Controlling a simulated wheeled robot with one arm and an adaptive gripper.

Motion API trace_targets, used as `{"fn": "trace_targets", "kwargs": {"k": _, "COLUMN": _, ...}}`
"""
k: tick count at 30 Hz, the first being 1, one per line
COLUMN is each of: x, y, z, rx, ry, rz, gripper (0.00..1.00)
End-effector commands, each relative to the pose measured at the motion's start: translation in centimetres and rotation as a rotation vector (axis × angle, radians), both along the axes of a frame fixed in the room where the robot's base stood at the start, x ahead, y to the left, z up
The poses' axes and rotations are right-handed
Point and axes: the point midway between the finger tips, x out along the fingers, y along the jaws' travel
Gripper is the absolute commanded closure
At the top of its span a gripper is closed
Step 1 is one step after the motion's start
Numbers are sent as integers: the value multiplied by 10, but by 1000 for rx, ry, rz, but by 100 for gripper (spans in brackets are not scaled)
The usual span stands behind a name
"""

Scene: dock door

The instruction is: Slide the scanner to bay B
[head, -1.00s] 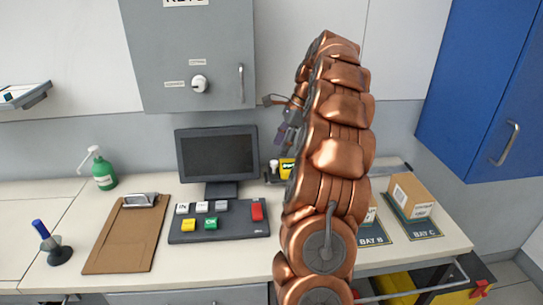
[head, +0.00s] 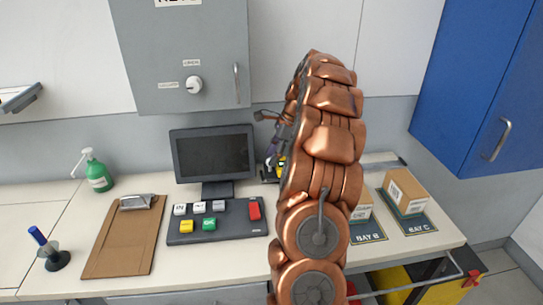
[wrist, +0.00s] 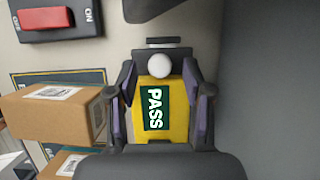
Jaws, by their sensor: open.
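The bay B mat (head: 368,238) lies at the right of the counter, partly hidden by my arm, with a labelled carton (head: 361,208) at it. I cannot pick out a scanner for sure; my arm hides part of the counter. My gripper (head: 273,156) is partly hidden behind my arm, to the right of the monitor. In the wrist view my gripper (wrist: 159,92) is open, its purple-padded fingers on either side of a yellow block marked PASS (wrist: 179,98) with a white knob. I cannot tell whether they touch it.
The bay C mat (head: 421,228) holds another carton (head: 407,190). A monitor (head: 213,155), button panel (head: 230,232), clipboard (head: 122,245) and green bottle (head: 98,176) stand left of my arm. A blue cabinet (head: 470,90) hangs at right.

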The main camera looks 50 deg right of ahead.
Motion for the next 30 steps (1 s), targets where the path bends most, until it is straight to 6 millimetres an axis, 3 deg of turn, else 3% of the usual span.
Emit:
{"fn": "trace_targets", "kwargs": {"k": 16, "x": 3, "y": 4, "z": -13, "rx": -1, "ry": -1, "rz": 1, "gripper": 49}}
{"fn": "trace_targets", "kwargs": {"k": 30, "x": 3, "y": 5, "z": -13, "rx": 0, "ry": 0, "rz": 1, "gripper": 97}}
